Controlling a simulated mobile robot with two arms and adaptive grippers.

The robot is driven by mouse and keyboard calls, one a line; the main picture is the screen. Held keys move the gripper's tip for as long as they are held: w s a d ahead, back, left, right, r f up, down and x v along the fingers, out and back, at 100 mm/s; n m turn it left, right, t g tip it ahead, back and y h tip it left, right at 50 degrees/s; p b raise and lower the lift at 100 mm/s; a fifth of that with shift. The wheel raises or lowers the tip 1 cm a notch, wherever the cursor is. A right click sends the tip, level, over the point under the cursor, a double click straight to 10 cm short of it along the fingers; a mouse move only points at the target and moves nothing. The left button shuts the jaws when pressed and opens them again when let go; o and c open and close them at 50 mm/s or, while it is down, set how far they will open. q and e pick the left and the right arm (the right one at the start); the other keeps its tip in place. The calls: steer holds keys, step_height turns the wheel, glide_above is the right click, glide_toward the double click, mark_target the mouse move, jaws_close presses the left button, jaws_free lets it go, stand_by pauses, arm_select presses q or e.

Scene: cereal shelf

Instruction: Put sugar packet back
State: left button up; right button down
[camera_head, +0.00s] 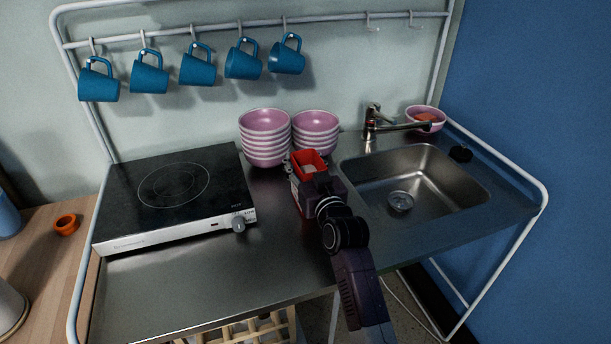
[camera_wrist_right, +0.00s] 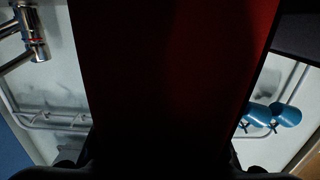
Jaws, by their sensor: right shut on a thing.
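The red packet (camera_head: 307,158), which I take to be the sugar packet, is over the steel counter in front of the pink bowls in the head view. Its top looks open, with something pale inside. My right gripper (camera_head: 313,184) is shut on it; the arm hides much of its near side. In the right wrist view the packet (camera_wrist_right: 170,80) is a dark red surface filling the middle, between the finger parts at the bottom edge. I cannot tell whether its base touches the counter. My left gripper is not in view.
Two stacks of pink bowls (camera_head: 265,140) stand just behind the packet. A black hotplate (camera_head: 174,190) is on the left, a sink (camera_head: 410,185) with a tap (camera_head: 375,120) on the right. Blue mugs (camera_head: 198,68) hang from the rail above. The counter's front left is clear.

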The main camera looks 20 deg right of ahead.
steer(key=shift+r, duration=0.15)
step_height(320, 180, up, 20)
stand_by(1.2)
steer(key=shift+f, duration=0.2)
